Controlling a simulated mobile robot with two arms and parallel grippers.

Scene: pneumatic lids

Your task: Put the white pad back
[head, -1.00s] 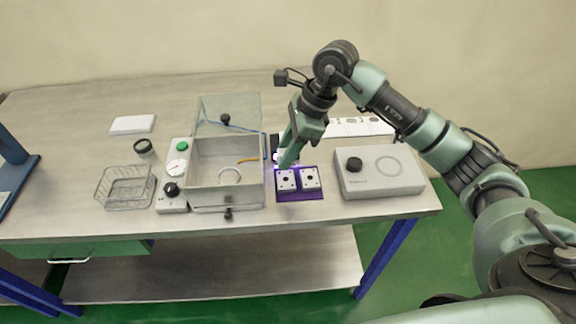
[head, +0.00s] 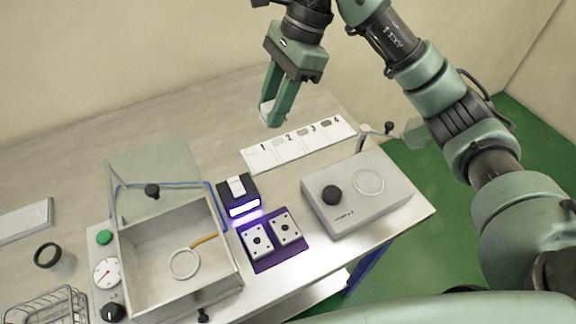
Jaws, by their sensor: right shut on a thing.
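My right gripper (head: 272,114) is raised above the back of the table, fingers pointing down. It is shut on a small white piece (head: 267,109), mostly hidden by the fingers; its full shape cannot be told. Below and to the right lies a white strip (head: 290,147) with places numbered 1 to 4. A flat white slab (head: 22,222) lies at the far left. Two white blocks with dark dots, a left one (head: 256,241) and a right one (head: 285,228), sit on a purple mat (head: 284,259). My left gripper is not in view.
A black lamp unit (head: 226,205) glows behind the mat. A metal box (head: 160,257) with its clear lid (head: 150,165) raised holds a white ring (head: 184,264). A grey-white device (head: 350,205) with a black knob stands right. A wire basket (head: 45,309) is at lower left.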

